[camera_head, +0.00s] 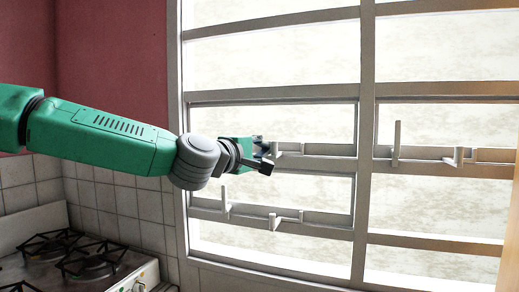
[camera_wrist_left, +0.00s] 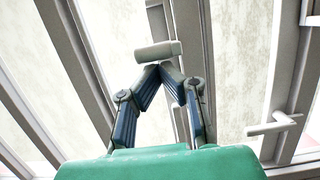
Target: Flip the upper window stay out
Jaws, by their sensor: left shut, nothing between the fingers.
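The upper window stay (camera_head: 291,149) is a pale grey fitting on the upper crossbar of the left window column, partly hidden behind my left gripper. My left gripper (camera_head: 268,160) is just left of its visible part, at about the same height. In the left wrist view, the fingertips (camera_wrist_left: 158,70) meet in a point, shut and empty. A pale blunt bar (camera_wrist_left: 158,50) shows right beyond the tips; whether they touch it I cannot tell. A lower stay (camera_head: 225,199) stands upright on the crossbar below. My right gripper is not in view.
Another stay (camera_head: 397,143) stands upright in the right window column, past the vertical window post (camera_head: 365,90). A pale fitting (camera_wrist_left: 272,126) shows at the right in the wrist view. A gas stove (camera_head: 85,262) is at lower left, by the tiled wall (camera_head: 117,205).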

